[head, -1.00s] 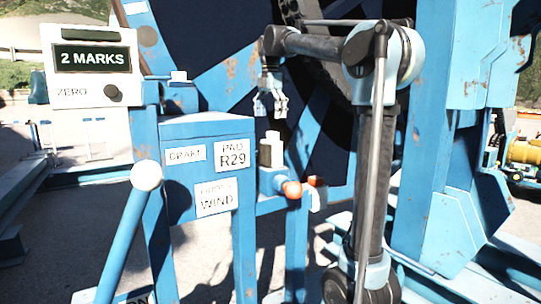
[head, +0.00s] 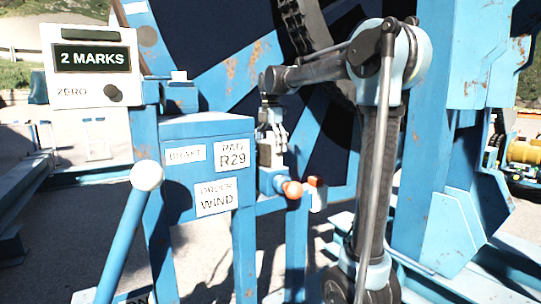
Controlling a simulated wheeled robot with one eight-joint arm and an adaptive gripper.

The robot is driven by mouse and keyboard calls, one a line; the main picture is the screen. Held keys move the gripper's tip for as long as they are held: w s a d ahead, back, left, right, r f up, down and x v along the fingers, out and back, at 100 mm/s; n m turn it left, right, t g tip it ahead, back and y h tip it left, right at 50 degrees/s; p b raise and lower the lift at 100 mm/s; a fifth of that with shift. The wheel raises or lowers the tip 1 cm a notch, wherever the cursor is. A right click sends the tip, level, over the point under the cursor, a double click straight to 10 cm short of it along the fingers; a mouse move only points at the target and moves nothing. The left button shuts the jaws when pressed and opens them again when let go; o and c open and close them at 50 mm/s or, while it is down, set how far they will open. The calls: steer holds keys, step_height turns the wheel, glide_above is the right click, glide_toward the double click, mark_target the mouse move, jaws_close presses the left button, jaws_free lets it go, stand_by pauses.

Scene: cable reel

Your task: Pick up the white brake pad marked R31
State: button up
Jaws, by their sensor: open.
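A small pale block with a dark side (head: 267,156) stands on the blue bracket right of the panel; no marking can be read on it, so I cannot tell whether it is the pad marked R31. My gripper (head: 272,141) points down with its fingers open at the top of this block. I cannot tell whether the fingers touch it, and they hide its upper part. The PAD label (head: 232,155) on the blue panel reads R29. No R31 mark is legible in view.
An orange-tipped knob (head: 293,189) sticks out just below the block. A blue lever with a white ball (head: 147,175) stands in front at left. A display (head: 92,58) reads 2 MARKS. The large blue reel (head: 225,78) stands close behind my gripper.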

steer(key=shift+f, duration=1.05)
steer(key=c, duration=1.8)
steer(key=shift+c, duration=0.2)
steer(key=shift+r, duration=0.15)
